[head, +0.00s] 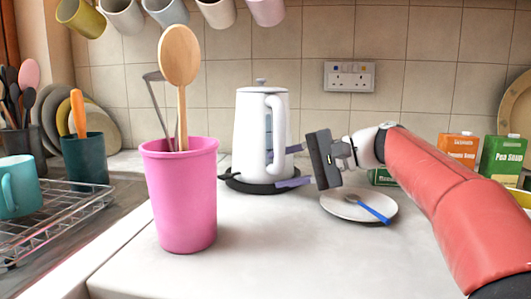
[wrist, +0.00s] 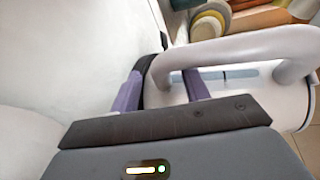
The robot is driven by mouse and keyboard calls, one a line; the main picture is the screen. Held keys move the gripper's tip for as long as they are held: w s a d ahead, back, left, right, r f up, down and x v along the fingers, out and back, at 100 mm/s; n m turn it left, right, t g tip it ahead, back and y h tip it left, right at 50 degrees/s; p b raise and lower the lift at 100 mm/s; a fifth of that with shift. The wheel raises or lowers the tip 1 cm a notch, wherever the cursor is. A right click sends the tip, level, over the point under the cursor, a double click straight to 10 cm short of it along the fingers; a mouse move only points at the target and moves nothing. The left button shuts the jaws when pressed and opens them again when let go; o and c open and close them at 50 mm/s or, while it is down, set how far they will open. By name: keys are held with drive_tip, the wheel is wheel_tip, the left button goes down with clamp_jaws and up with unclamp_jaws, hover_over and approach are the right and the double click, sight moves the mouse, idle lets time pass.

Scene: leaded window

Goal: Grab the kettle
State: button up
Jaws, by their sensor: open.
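The white kettle (head: 248,130) stands upright on its dark round base (head: 245,185) on the counter. Its handle (head: 275,125) faces right, towards my gripper. My gripper (head: 287,166) is open, its two purple fingers pointing left at the kettle's lower right side. In the wrist view the fingers (wrist: 160,88) show to the left and right of one end of the handle (wrist: 235,48). I cannot tell whether they touch it. The kettle's body (wrist: 255,85) is partly hidden by the handle and my gripper.
A pink tumbler (head: 180,200) with a wooden spoon (head: 179,60) stands in front left of the kettle. A plate (head: 345,207) with a blue spoon (head: 370,210) lies below right of my gripper. Boxes (head: 502,157) stand at the right. Mugs (head: 166,10) hang above.

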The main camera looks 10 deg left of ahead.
clamp_jaws()
drive_tip(key=shift+r, duration=0.15)
idle(0.4)
drive_tip(key=shift+s+r, duration=0.1)
drive_tip(key=shift+r, duration=0.1)
